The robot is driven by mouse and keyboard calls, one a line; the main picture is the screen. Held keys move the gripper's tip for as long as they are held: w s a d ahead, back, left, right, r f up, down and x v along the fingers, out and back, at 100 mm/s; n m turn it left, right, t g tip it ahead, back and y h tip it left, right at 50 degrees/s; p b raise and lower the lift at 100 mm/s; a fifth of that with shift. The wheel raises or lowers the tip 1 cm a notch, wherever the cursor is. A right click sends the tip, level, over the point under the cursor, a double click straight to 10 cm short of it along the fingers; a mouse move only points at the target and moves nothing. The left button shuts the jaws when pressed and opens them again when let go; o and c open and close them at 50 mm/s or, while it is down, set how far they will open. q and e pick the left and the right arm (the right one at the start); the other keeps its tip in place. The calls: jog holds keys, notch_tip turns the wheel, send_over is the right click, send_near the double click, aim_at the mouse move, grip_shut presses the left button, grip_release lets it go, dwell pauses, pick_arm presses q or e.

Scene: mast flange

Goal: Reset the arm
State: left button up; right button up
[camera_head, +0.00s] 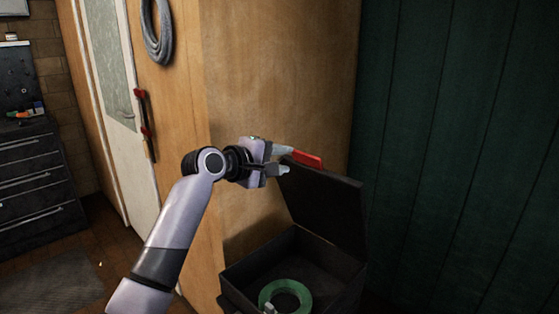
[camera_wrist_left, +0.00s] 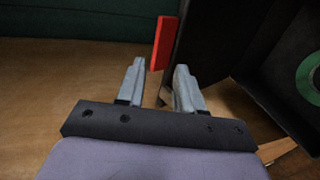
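My left gripper (camera_head: 284,160) is raised in front of the wooden cabinet side, near the top of the open lid (camera_head: 325,205) of a dark box (camera_head: 240,272). Its two grey fingers stand apart with nothing between them; the left wrist view (camera_wrist_left: 160,85) shows the same gap. A red piece (camera_head: 308,159) is at the lid's top edge, just beyond the fingertips; it also shows in the left wrist view (camera_wrist_left: 164,43). I cannot tell whether a finger touches it. My right gripper is not in view.
A green ring (camera_head: 302,290) lies in the open box. A wooden cabinet (camera_head: 270,70) stands behind the arm, with a coiled grey hose (camera_head: 158,45) on it. A dark green wall (camera_head: 460,150) is at right. A drawer unit (camera_head: 40,185) stands far left, with floor before it.

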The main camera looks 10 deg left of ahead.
pick_arm(q)
jog(key=shift+f, duration=0.1)
jog(key=s+a+f+m+y, duration=0.15)
jog(key=s+f, duration=0.25)
jog(key=f, duration=0.5)
jog(key=s+a+f+m+y, duration=0.1)
jog(key=s+a+f, duration=0.25)
jog(key=f, duration=0.55)
jog(key=s+a+f+m+y, duration=0.2)
jog(key=s+f, duration=0.3)
jog(key=f, duration=0.4)
jog(key=s+a+f+m+y, duration=0.1)
jog(key=s+f+m, duration=0.3)
jog(key=s, duration=0.9)
jog(key=s+a+f+m+g+y, duration=0.1)
jog(key=s+a+f+m, duration=0.2)
jog(key=s+f, duration=0.5)
jog(key=s+m, duration=0.1)
jog(key=s, duration=0.4)
jog(key=shift+s+m+g, duration=0.3)
jog(key=shift+s+m, duration=0.05)
jog(key=shift+s, duration=0.05)
